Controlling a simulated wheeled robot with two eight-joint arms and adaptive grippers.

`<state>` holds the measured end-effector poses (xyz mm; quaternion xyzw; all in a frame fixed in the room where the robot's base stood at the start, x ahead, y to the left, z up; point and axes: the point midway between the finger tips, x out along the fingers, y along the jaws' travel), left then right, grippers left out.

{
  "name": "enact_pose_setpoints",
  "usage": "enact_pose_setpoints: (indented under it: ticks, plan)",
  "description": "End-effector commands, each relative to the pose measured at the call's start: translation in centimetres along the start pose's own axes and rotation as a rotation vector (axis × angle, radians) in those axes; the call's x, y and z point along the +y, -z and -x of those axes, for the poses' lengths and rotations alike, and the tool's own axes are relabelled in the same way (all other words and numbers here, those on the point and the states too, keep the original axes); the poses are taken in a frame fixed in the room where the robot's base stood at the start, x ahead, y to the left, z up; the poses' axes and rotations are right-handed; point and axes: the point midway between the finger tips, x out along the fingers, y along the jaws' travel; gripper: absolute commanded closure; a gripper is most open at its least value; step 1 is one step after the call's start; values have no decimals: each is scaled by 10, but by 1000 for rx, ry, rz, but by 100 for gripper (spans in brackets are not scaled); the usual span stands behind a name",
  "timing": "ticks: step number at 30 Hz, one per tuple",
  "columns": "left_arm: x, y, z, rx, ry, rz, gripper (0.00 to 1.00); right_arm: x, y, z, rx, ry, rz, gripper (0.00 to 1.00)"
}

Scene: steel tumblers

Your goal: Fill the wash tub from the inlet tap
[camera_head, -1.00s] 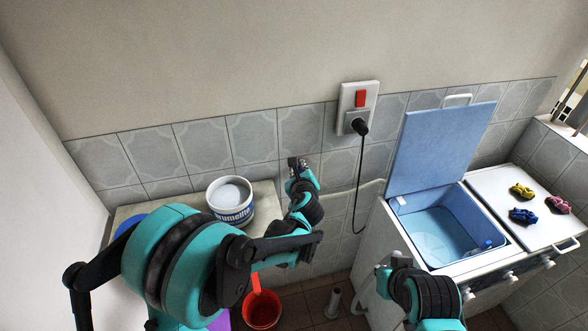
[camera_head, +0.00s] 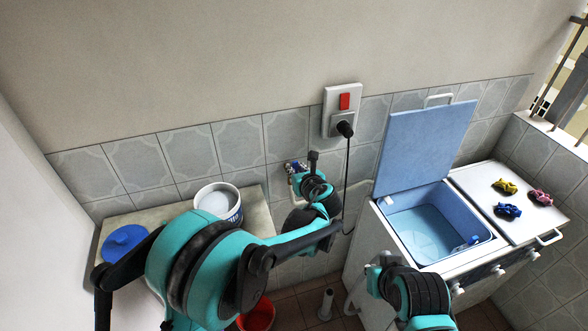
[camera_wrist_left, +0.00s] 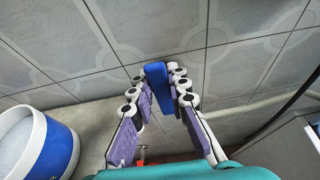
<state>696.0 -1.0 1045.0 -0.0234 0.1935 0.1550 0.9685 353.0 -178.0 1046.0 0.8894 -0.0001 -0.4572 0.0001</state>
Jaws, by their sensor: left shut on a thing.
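The inlet tap's blue lever (camera_wrist_left: 158,80) stands between the fingers of my left gripper (camera_wrist_left: 162,92) in the left wrist view. The fingers are shut on it.
A white bucket (camera_head: 232,205) and a blue round lid (camera_head: 125,241) are on the counter to the left. A red bucket (camera_head: 258,316) stands on the floor. A socket with a black plug (camera_head: 345,129) and hanging cord is right of the tap. Coloured clips lie on the machine top.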

Motion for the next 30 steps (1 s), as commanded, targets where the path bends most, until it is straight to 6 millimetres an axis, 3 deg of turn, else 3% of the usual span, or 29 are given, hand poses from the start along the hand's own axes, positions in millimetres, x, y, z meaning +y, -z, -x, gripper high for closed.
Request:
enact_pose_setpoints:
  ticks: [9,10,12,23,30]
  plan:
    - [0,1,0,1,0,-2,100,0,0,0,0,0,0,100]
    - [0,1,0,1,0,-2,76,0,0,0,0,0,0,100]
    - [0,1,0,1,0,-1,62,0,0,0,0,0,0,100]
    - [-1,0,5,0,1,-1,62,0,0,0,0,0,0,100]
    - [-1,0,47,1,4,-2,62,0,0,0,0,0,0,100]
